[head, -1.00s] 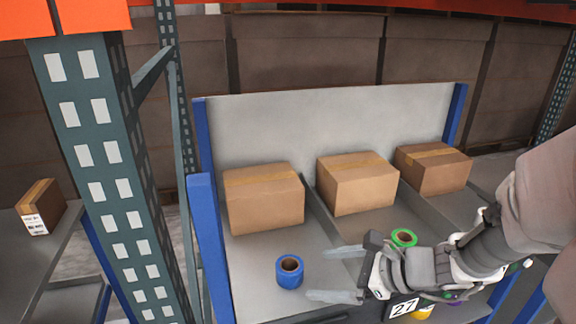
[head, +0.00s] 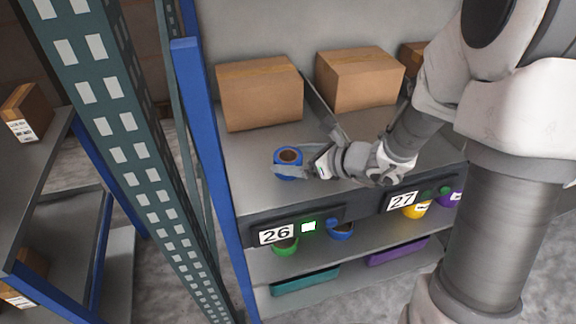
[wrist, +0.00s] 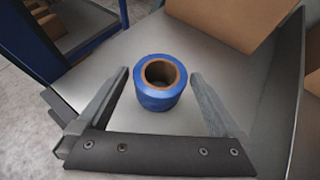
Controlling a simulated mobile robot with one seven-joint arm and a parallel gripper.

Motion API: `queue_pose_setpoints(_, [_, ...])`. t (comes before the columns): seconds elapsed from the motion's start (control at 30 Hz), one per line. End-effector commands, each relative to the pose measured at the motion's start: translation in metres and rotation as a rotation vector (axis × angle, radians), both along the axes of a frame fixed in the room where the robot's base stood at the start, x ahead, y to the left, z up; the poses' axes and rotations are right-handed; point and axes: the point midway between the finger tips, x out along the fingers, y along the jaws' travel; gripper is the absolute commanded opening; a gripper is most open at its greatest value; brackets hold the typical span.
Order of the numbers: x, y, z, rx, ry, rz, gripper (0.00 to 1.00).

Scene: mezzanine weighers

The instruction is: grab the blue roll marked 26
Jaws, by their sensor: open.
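The blue roll (head: 288,170) stands upright on the upper shelf, in the bay above the label 26 (head: 276,234). Its brown core faces up. My gripper (head: 287,172) is open, with one finger on each side of the roll in the head view. In the wrist view the blue roll (wrist: 158,92) lies between and just beyond the tips of the open fingers (wrist: 158,78). I cannot tell whether either finger touches it. No number shows on the roll itself.
A cardboard box (head: 260,92) stands behind the roll. A low divider (head: 322,104) separates this bay from the one with another box (head: 360,78). A blue post (head: 205,150) rises at the left. Coloured bins, one green (head: 285,246), sit below.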

Motion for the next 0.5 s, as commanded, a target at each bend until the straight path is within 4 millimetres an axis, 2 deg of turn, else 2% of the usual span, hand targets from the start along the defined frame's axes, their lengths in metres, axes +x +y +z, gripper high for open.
queue_pose_setpoints(0.17, [0.006,0.008,-0.007,-0.001,0.000,0.003,1.00])
queue_pose_setpoints(0.4, [0.026,0.031,-0.024,-0.001,0.000,0.004,1.00])
queue_pose_setpoints(0.5, [0.030,0.036,-0.026,0.000,0.000,0.001,1.00])
